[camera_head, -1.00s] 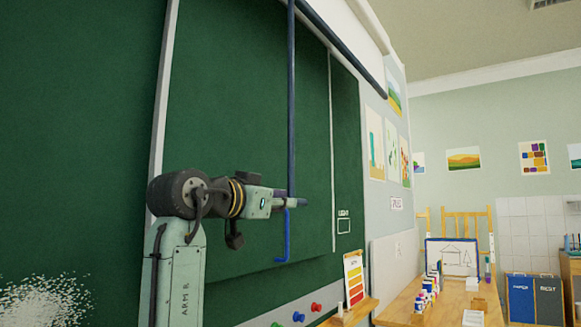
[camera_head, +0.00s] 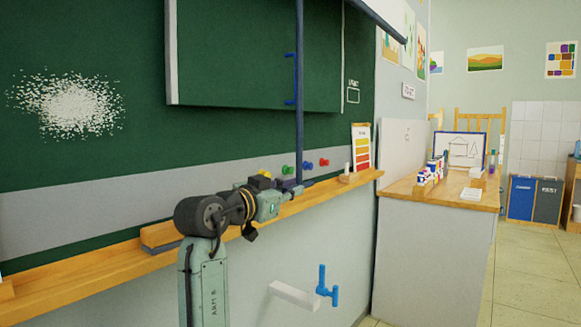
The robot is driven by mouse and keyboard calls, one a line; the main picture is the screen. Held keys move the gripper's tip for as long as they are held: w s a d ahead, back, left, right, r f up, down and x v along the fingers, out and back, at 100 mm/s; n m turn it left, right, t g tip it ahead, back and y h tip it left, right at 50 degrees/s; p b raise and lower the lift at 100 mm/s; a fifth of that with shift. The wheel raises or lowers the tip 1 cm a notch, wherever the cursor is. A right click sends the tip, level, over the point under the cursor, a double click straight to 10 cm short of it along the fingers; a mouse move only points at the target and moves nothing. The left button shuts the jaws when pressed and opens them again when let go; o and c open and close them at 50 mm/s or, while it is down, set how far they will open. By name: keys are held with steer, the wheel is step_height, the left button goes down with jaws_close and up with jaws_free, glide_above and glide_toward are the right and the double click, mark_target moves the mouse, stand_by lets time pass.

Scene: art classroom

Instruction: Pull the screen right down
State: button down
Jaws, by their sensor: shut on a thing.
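The screen (camera_head: 384,6) shows only as a white strip with its dark bottom bar (camera_head: 394,28) at the top of the view, right of centre. A straight dark-blue pole (camera_head: 299,120) hangs upright in front of the green board and runs out of the top edge. Where its upper end joins the screen is out of view. My gripper (camera_head: 293,187) is shut on the pole near its lower end, close to the board's wooden ledge. A white bracket (camera_head: 294,295) with a blue fitting (camera_head: 323,286) is on the wall below.
A raised green panel (camera_head: 240,50) has blue handles (camera_head: 290,78) near the pole. The wooden ledge (camera_head: 90,272) runs below my gripper. A colour chart (camera_head: 361,148) stands on the ledge. A cabinet (camera_head: 435,240) with paints stands at right.

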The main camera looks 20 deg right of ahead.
step_height(320, 180, down, 35)
steer(key=b, duration=1.5)
steer(key=shift+f, duration=0.2)
steer(key=c, duration=1.6)
jaws_free()
steer(key=shift+w+f, duration=0.1)
steer(key=v, duration=1.2)
